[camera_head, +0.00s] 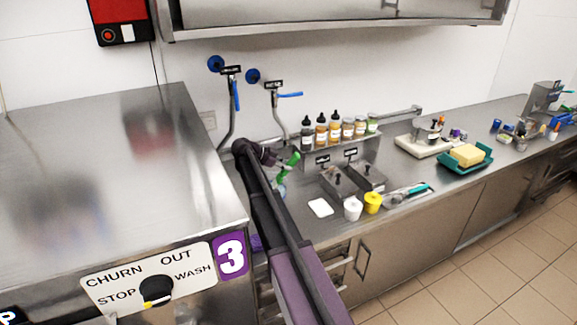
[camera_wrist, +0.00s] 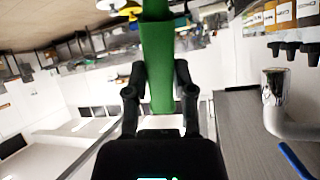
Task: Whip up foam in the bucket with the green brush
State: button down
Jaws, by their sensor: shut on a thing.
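My gripper (camera_head: 272,159) is shut on the green brush (camera_head: 291,162), above the counter between the steel machine and the bottle shelf. In the wrist view the green handle (camera_wrist: 157,70) stands between the two dark fingers of my gripper (camera_wrist: 160,95) and runs up out of the picture. The brush's bristles cannot be made out. I cannot make out the bucket for sure; my arm covers much of the counter beneath the gripper. Something small and pale green (camera_head: 281,189) shows just below the brush, too unclear to name.
The steel machine (camera_head: 110,170) with a dial stands close on the left. Two taps with blue levers (camera_head: 236,95) are on the wall behind. Sauce bottles (camera_head: 321,133), a white cup (camera_head: 352,208) and a yellow cup (camera_head: 372,203) are to the right. A teal butter tray (camera_head: 447,166) is farther right.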

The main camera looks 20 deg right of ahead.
aim_at(280, 173)
jog(key=shift+w+a+f+b, duration=0.2)
jog(key=shift+a+f+b, duration=0.15)
jog(key=shift+f+b, duration=0.35)
jog(key=shift+w+a+f+b, duration=0.25)
jog(key=shift+a+f+b, duration=0.15)
jog(key=shift+f+b, duration=0.3)
jog(key=shift+w+a+f+b, duration=0.2)
jog(key=shift+a+f+b, duration=0.15)
jog(key=shift+f+b, duration=0.3)
jog(key=shift+f, duration=0.1)
jog(key=shift+w, duration=0.15)
